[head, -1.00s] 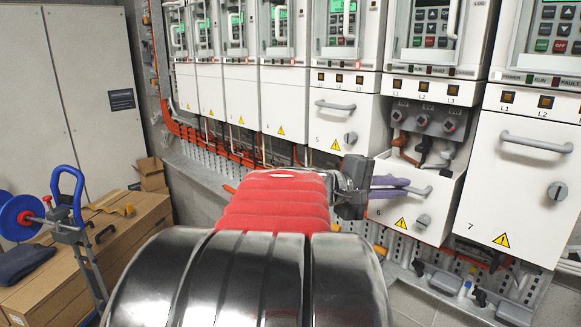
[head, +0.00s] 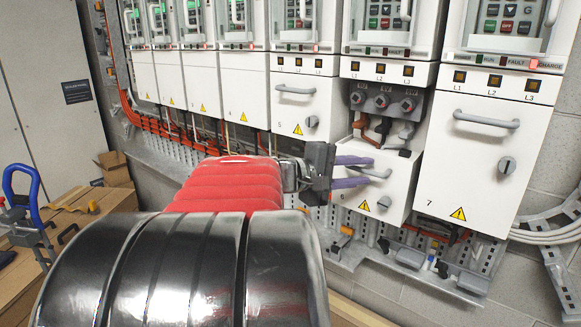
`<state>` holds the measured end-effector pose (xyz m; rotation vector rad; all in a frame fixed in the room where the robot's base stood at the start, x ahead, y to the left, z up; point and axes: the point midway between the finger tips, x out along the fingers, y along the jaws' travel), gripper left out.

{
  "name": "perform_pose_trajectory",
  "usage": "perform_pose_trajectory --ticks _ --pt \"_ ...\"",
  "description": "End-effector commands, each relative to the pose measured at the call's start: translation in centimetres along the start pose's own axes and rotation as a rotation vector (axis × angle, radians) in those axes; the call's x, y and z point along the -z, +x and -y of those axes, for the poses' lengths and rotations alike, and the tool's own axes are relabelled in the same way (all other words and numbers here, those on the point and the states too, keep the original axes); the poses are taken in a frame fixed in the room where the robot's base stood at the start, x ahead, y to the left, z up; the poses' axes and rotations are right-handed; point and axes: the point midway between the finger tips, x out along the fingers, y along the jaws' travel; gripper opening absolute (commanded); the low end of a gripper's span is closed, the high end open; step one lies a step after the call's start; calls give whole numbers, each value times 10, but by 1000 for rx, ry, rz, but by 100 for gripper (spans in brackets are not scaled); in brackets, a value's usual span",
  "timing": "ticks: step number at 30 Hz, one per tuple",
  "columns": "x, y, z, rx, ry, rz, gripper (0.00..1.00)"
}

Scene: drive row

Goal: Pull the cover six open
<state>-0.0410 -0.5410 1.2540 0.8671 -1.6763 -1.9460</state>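Cover six (head: 400,185) is a white panel marked 6. A round grey knob (head: 384,203) and a yellow warning triangle are below. My gripper (head: 353,171) is at the handle, with two purple fingers spread apart above and below it. A gap shows between fingers and bar; contact cannot be told. My red sleeved arm hides the cover's lower left surroundings.
Cover seven (head: 478,170) at right and cover five (head: 300,107) at left are shut. A perforated rail with clamps (head: 410,258) runs below. White cables (head: 555,232) hang at far right.

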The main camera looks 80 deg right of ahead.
Motion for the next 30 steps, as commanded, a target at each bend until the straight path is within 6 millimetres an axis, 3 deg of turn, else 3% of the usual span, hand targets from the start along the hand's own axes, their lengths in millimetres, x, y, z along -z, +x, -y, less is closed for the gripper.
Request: perform_pose_trajectory --ticks 11,30 --pt "0 -18 -1 0 1 -2 28" --pt "-1 -100 0 0 0 -3 28"
